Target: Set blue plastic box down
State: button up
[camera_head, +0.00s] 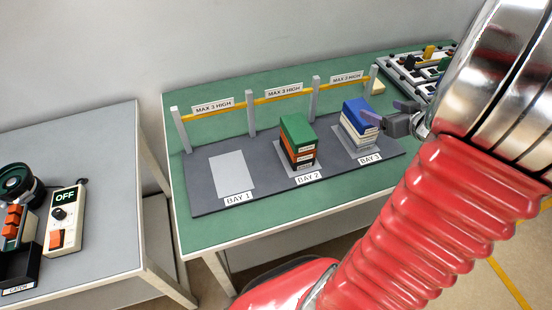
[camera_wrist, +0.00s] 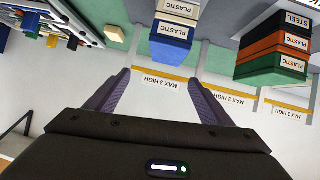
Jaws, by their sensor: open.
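The blue plastic box (camera_head: 356,109) sits on top of cream boxes (camera_head: 359,133) in bay 3, at the right of the dark mat. It looks level. In the wrist view, which is upside down, the blue box (camera_wrist: 170,49) lies beyond the fingertips, with cream PLASTIC boxes (camera_wrist: 175,28) under it. My gripper (camera_head: 386,113) is just right of the stack in the head view. Its two purple fingers (camera_wrist: 158,77) are spread with nothing between them, and they look clear of the blue box.
Bay 2 holds a stack with a green box (camera_head: 297,132) on top. The bay 1 pad (camera_head: 232,174) is bare. A yellow rail (camera_head: 262,99) with posts and height signs runs behind the bays. A rack of small coloured parts (camera_head: 425,66) stands at the back right.

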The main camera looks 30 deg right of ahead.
jog(key=w+a+r+g+h, duration=0.1)
jog(key=w+a+r+h, duration=0.2)
jog(key=w+a+r, duration=0.35)
jog(key=s+a+r+m+g, duration=0.1)
jog(key=s+a+r, duration=0.1)
jog(key=a+r, duration=0.3)
jog(key=s+a+f+g+y, duration=0.1)
jog(key=s+a, duration=0.3)
jog(key=a, duration=0.5)
jog(key=s+a+f+n+g+y, duration=0.1)
jog(key=s+a+y, duration=0.2)
jog(key=a, duration=0.6)
jog(key=s+a+f+n+g+y, duration=0.1)
jog(key=s+a+f+g, duration=0.1)
jog(key=s+a, duration=0.4)
jog(key=a, duration=0.3)
jog(key=shift+s+a+y, duration=0.15)
jog(key=shift+a+y, duration=0.2)
jog(key=shift+y, duration=0.05)
